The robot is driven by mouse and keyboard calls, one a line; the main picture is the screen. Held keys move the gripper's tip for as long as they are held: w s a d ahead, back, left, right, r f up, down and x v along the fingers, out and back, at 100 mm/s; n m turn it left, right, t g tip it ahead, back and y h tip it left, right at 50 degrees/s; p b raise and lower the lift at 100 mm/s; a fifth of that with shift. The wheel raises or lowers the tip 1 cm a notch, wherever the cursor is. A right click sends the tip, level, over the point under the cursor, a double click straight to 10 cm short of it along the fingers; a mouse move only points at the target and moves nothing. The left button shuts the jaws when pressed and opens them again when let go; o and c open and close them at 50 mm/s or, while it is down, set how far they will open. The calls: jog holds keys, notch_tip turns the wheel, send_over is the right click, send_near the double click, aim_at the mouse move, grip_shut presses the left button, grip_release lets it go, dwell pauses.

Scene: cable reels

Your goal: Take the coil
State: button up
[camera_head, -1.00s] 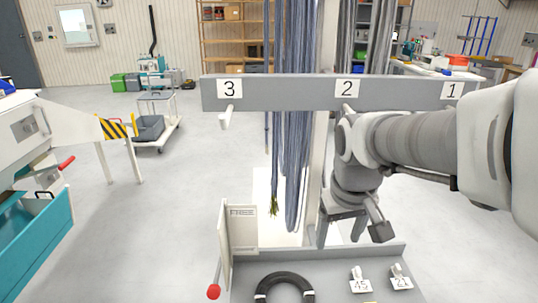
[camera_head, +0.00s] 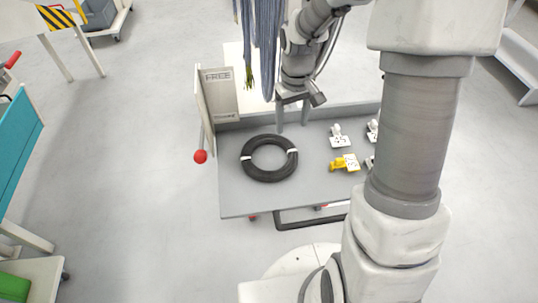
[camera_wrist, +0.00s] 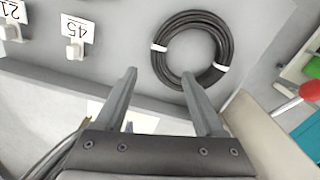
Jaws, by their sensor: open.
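The coil (camera_head: 268,178) is a black cable ring with two white bands, lying flat on the grey cart top (camera_head: 235,200). In the wrist view the coil (camera_wrist: 190,18) shows at the upper right, beyond the fingertips. My gripper (camera_head: 292,126) is at the cart's back edge, above and behind the coil in the head view. Its two grey fingers (camera_wrist: 159,73) are apart with nothing between them. The right fingertip overlaps the coil's near rim in the wrist picture; I cannot tell the height gap.
White hooks with number tags (camera_head: 338,138) and a yellow hook (camera_head: 338,163) stand right of the coil. A white panel marked FREE (camera_head: 220,92) rises at the back left. A red knob (camera_head: 200,156) sticks out at left. Grey-blue cables (camera_head: 266,50) hang behind.

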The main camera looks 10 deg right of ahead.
aim_at(290, 147)
notch_tip(290, 147, down, 10)
jog(key=shift+d+r+b, duration=0.1)
jog(key=shift+b, duration=0.6)
grip_shut()
jog(key=shift+r, duration=0.1)
dwell(1.0)
